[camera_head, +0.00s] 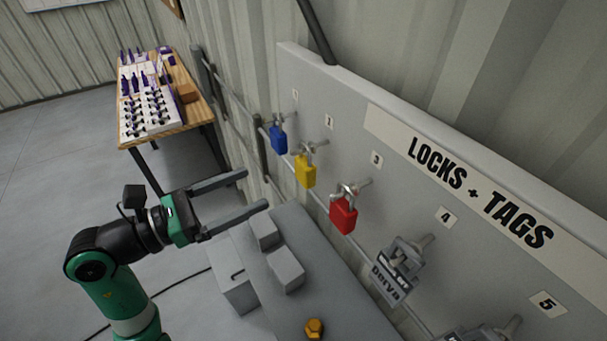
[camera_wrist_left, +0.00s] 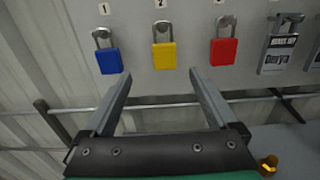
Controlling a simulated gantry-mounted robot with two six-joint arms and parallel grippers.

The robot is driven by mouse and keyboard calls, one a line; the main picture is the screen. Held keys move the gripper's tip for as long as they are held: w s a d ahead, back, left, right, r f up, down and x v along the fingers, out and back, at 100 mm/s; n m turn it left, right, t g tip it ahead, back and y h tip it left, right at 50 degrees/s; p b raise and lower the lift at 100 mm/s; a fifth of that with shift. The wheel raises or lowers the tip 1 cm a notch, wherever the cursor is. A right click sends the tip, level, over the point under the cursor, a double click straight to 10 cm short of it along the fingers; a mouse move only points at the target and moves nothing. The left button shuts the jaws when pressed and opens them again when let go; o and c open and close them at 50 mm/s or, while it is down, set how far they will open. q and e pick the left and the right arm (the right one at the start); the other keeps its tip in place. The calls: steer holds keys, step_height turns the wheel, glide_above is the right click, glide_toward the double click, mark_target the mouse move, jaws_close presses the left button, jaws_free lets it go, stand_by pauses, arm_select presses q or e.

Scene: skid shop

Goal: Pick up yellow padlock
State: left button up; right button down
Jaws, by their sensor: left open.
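The yellow padlock (camera_head: 305,171) hangs from a peg on the grey lock board (camera_head: 345,110), under label 2. A blue padlock (camera_head: 278,139) hangs under label 1 and a red padlock (camera_head: 343,214) under label 3. My left gripper (camera_head: 256,190) is open and empty, apart from the board. In the left wrist view the yellow padlock (camera_wrist_left: 164,56) shows ahead, between and beyond the two fingertips (camera_wrist_left: 160,74). The blue padlock (camera_wrist_left: 109,61) is left of it and the red padlock (camera_wrist_left: 223,51) right of it. My right gripper is not in view.
Grey tags (camera_head: 392,275) hang on the board under labels 4 and 5. Below the board is a grey surface (camera_head: 345,300) with grey blocks (camera_head: 286,270) and a yellow-orange knob (camera_head: 314,328). A wooden table (camera_head: 190,113) with purple-and-white items stands at the back left.

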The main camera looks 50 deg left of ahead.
mark_target(300, 169)
arm_select(q)
steer(key=x, duration=0.6)
steer(key=shift+w+d+r+p, duration=0.1)
steer(key=shift+w+d+p, duration=0.1)
steer(key=shift+p, duration=0.2)
steer(key=x, duration=0.3)
steer(key=p+x, duration=0.1)
steer(key=shift+w+d+r, duration=0.1)
steer(key=shift+d+r, duration=0.2)
steer(key=shift+w, duration=0.45)
jaws_close()
